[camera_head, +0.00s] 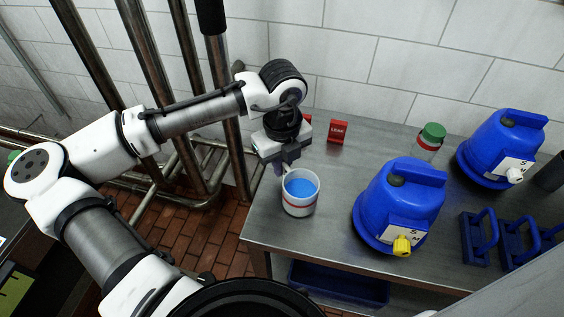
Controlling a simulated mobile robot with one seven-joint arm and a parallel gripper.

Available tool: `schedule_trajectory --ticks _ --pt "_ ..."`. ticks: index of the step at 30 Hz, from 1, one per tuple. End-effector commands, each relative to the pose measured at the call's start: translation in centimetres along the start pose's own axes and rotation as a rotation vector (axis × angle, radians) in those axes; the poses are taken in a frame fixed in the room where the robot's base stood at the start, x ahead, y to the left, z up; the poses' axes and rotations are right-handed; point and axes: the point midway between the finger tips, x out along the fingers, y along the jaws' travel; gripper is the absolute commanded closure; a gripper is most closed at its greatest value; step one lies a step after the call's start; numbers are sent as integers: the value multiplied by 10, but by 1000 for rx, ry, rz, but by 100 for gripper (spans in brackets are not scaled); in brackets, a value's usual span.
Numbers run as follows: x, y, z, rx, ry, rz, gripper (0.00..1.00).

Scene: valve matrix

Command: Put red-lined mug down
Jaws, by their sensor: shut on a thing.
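The red-lined mug (299,204) is white with a red band and has blue inside its top. It is upright at the left end of the metal table (332,239). My gripper (285,171) points down at the mug's back left side and is shut on the mug, at its rim or handle. The fingertips are small and partly hidden, so the exact grip point is unclear. I cannot tell whether the mug's base touches the table.
A blue container with a yellow tap (402,205) stands right of the mug. Another blue container (500,150), a green-capped bottle (429,139) and blue racks (480,238) are further right. A red card (338,132) stands behind. Pipes (190,90) rise at left.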

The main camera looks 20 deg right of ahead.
Motion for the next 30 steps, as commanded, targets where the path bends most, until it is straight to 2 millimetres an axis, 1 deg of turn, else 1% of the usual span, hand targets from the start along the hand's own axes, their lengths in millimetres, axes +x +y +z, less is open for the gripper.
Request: schedule_trajectory --ticks 2,8,12,13,17,18,26,30 --pt "3 0 0 0 1 1 100" --pt "3 0 0 0 0 0 100" --pt "7 0 0 0 1 0 100" --pt "6 0 0 0 0 0 88" --pt "6 0 0 0 0 0 71" --pt "6 0 0 0 0 0 69" --pt "5 0 0 0 0 1 69" --pt "-4 0 0 0 -2 -2 69"
